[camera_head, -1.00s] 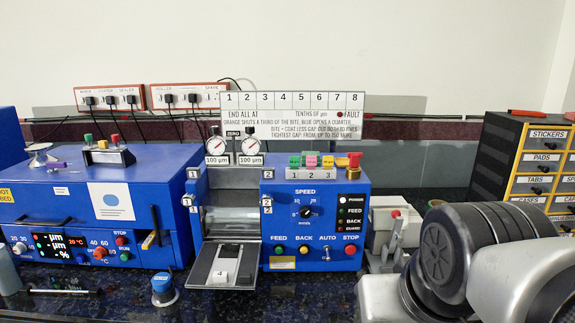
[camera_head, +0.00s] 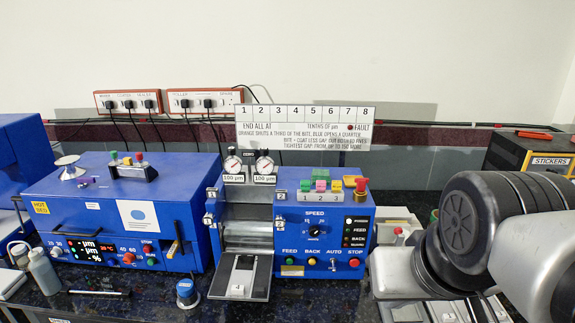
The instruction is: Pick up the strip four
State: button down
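A dark strip with a white tag (camera_head: 237,289) lies on the sloping grey tray (camera_head: 262,284) at the front of the blue roller machine (camera_head: 330,238). The tag reads 4 in the earlier frame; in the present frame the figure is too small to read. The strip lies below the rollers, with nothing touching it from above. My gripper is out of view; only thick links of my arm show at the right, clear of the tray.
A blue coater box (camera_head: 120,215) stands left of the machine. A blue-capped pot (camera_head: 187,291) stands left of the tray. Grey plates or strips (camera_head: 445,311) lie at the lower right, partly under my arm. Black drawers (camera_head: 510,152) stand behind my arm.

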aim_at(243, 272)
jog(key=i+j, duration=0.15)
jog(key=j, duration=0.25)
jog(key=i+j, duration=0.1)
jog(key=j, duration=0.25)
jog(key=i+j, duration=0.15)
jog(key=j, duration=0.25)
jog(key=i+j, duration=0.1)
jog(key=j, duration=0.25)
